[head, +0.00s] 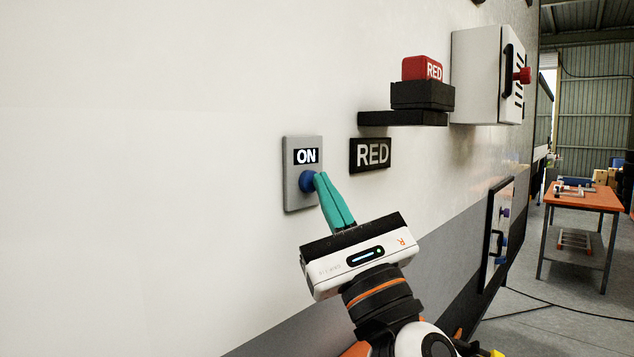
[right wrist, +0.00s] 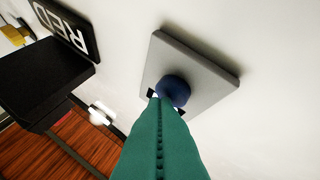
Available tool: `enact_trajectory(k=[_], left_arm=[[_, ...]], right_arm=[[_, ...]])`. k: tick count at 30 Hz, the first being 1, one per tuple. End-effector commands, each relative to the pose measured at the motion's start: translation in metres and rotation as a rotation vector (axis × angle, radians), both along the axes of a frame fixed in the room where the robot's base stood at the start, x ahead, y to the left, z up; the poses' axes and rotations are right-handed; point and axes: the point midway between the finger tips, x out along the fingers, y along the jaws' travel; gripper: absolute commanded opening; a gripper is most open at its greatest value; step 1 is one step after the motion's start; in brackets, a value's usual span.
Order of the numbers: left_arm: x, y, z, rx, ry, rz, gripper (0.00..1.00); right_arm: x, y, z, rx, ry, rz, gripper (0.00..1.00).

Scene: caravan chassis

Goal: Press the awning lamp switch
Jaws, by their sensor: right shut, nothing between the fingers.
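The awning lamp switch (head: 294,195) is a grey plate on the white caravan wall, with a blue round button (head: 307,181) and a black label reading "ON". My right gripper (head: 318,176) is shut and empty, its teal fingertips at the button's right edge. In the right wrist view, the fingertips (right wrist: 160,101) overlap the front of the blue button (right wrist: 173,91) and cover most of the label on the grey plate (right wrist: 200,68). Whether they touch the button I cannot tell for sure. My left gripper is not in view.
A black "RED" sign (head: 371,155) is right of the switch. Above it, a black shelf (head: 402,119) juts out under a red block (head: 422,68) on a black base. A white box (head: 478,75) with a red knob is further right. An orange table (head: 582,197) stands in the background.

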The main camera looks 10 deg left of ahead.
Motion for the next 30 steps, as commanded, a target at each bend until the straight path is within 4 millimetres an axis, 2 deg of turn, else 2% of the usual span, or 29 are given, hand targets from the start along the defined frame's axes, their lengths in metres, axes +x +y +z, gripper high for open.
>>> enact_trajectory(k=[13,30], left_arm=[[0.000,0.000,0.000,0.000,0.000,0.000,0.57],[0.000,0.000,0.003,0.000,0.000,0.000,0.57]], right_arm=[[0.002,0.003,0.000,-0.001,0.000,-0.001,0.00],[-0.006,-0.009,0.000,-0.001,0.000,-0.001,0.00]])
